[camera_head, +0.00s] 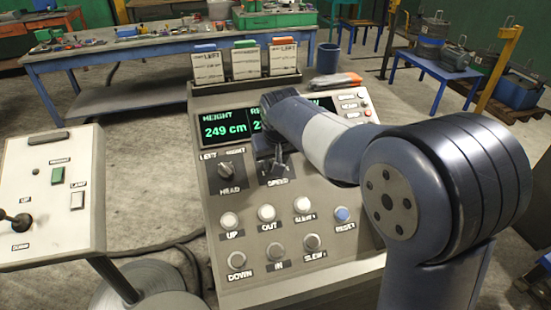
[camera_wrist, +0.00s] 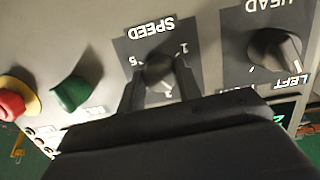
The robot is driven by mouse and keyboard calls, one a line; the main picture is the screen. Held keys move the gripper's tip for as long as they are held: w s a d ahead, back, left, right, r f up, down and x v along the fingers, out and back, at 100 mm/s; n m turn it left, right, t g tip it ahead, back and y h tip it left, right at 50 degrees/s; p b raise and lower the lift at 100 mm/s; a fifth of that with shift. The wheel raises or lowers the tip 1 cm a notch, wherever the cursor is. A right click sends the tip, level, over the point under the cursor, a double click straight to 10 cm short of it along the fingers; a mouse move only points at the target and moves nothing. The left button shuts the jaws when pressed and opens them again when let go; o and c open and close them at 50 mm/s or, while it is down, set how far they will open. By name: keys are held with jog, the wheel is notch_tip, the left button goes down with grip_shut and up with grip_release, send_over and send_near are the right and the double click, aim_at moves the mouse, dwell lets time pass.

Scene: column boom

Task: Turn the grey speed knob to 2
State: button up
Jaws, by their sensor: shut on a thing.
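The grey speed knob (camera_wrist: 160,68) sits on a dark plate marked SPEED, which appears upside down in the wrist view. My gripper (camera_wrist: 159,82) has one finger on each side of the knob and is shut on it. I cannot tell which number the knob points to. In the head view, my gripper (camera_head: 273,162) reaches down over the SPEED plate and hides most of the knob.
The HEAD knob (camera_head: 226,168) is close beside it to the left. Push buttons, including the blue RESET button (camera_head: 341,214), lie below. The display (camera_head: 230,127) reads height 249 cm and is partly covered by my arm. A green control (camera_wrist: 75,92) is nearby in the wrist view.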

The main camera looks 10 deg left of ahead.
jog(key=shift+n+t, duration=0.3)
jog(key=shift+n, duration=2)
jog(key=o, duration=1)
jog(key=v, duration=1.1)
jog(key=shift+a, duration=0.2)
jog(key=shift+f, duration=0.15)
jog(key=x, duration=1.1)
jog(key=shift+d, duration=0.2)
jog(key=shift+m, duration=1.4)
